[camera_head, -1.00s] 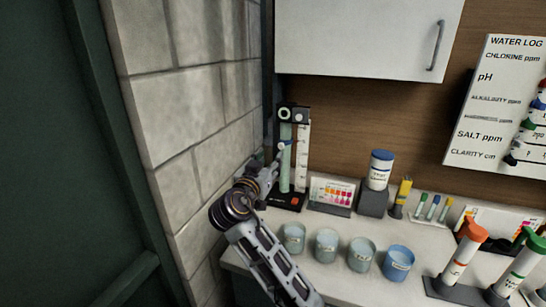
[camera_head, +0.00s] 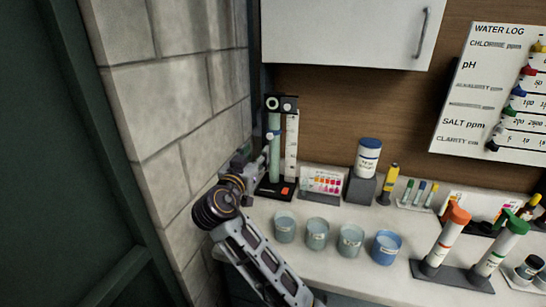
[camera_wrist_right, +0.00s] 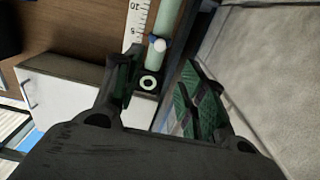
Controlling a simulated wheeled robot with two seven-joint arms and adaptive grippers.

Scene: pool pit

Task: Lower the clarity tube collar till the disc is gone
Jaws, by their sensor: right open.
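The clarity tube (camera_head: 274,165) stands upright on a dark base at the back left of the counter, beside a white scale (camera_head: 291,148). Its small collar (camera_head: 272,134), blue and white, sits on the upper part of the tube, below the ring-shaped top end. My right gripper (camera_head: 266,148) is open just left of the tube near collar height. In the right wrist view, its fingers (camera_wrist_right: 157,80) spread either side of the ring end, with the collar (camera_wrist_right: 157,44) beyond them; contact cannot be told. The disc inside the tube is not discernible. My left gripper is out of view.
A stone wall (camera_head: 165,120) rises close on the left. Several cups (camera_head: 317,232) stand in front of the tube. A colour chart (camera_head: 321,183) and a white jar (camera_head: 368,157) are to its right. A white cabinet (camera_head: 345,30) hangs above.

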